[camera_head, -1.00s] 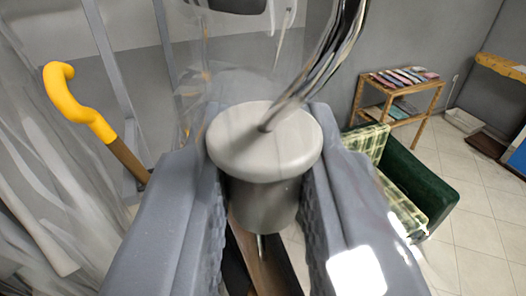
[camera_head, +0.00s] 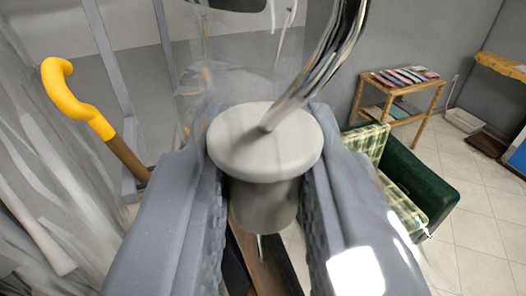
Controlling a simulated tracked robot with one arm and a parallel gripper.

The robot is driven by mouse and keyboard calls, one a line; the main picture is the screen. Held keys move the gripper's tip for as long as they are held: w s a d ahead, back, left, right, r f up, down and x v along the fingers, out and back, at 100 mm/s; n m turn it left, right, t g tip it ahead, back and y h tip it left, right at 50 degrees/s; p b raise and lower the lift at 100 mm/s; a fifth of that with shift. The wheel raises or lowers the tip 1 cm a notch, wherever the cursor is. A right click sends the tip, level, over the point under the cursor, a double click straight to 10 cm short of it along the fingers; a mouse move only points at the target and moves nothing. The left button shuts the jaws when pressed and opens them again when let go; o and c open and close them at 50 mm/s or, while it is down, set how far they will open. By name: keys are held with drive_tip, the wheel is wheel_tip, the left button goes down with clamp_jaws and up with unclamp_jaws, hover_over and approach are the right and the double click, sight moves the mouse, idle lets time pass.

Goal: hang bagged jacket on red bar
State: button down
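My gripper (camera_head: 264,145) is shut on a grey cylindrical knob with a wide round cap (camera_head: 262,125). One finger is on each side of the knob. A curved bundle of thin metallic strands (camera_head: 318,65), like hanger hooks, rises from the cap towards the top of the picture. Clear plastic film (camera_head: 225,85) shows faintly behind the cap. Below the knob, between the fingers, is a brown and black strip (camera_head: 262,265); I cannot tell if it is part of the jacket. The jacket's body is not clearly visible. I cannot see a red bar.
Clear plastic folds (camera_head: 45,190) fill the left edge, close to me. A yellow cane handle (camera_head: 72,95) on a brown shaft stands near grey metal uprights (camera_head: 112,75). At right are a green armchair (camera_head: 420,180), a wooden magazine shelf (camera_head: 400,100) and open tiled floor (camera_head: 490,225).

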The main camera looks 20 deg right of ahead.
drive_tip(key=shift+r, duration=0.1)
drive_tip(key=c, duration=1.3)
unclamp_jaws()
drive_tip(key=shift+o, duration=0.2)
drive_tip(key=shift+s, duration=0.1)
drive_tip(key=b+v, duration=0.3)
drive_tip(key=v, duration=1)
drive_tip(key=shift+s, duration=0.35)
drive_tip(key=s+b, duration=0.4)
drive_tip(key=s, duration=1.2)
drive_tip(key=shift+d, duration=0.25)
